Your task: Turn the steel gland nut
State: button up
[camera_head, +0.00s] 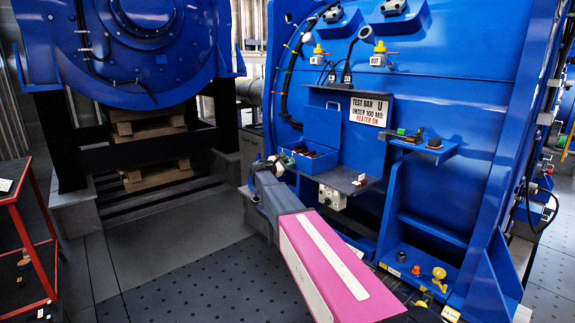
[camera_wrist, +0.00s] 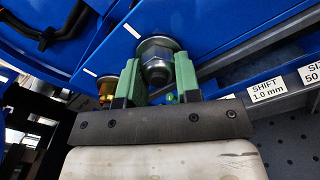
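The steel gland nut (camera_wrist: 157,62) is a grey hexagonal nut on a round washer against a blue panel, in the upper middle of the wrist view. My gripper (camera_wrist: 158,77) has two green fingers, one on each side of the nut's near part. Whether the fingers touch the nut or leave a small gap cannot be told. In the head view my gripper (camera_head: 281,163) is small, at the left end of the blue open box on the machine front. The nut cannot be made out there.
A brass fitting (camera_wrist: 106,88) sits just left of the left finger. A white SHIFT label (camera_wrist: 267,90) is at right. In the head view, a blue open box (camera_head: 322,157), a grey shelf (camera_head: 347,180) and a small side shelf (camera_head: 424,146) jut from the machine. The floor (camera_head: 190,275) in front is clear.

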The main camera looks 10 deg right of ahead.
jog(key=shift+m, duration=0.3)
jog(key=m, duration=0.8)
jog(key=shift+w+r, duration=0.1)
jog(key=shift+r, duration=0.05)
jog(key=shift+r+m, duration=0.15)
jog(key=shift+m, duration=4.45)
jog(key=o, duration=0.6)
jog(key=shift+a, duration=0.1)
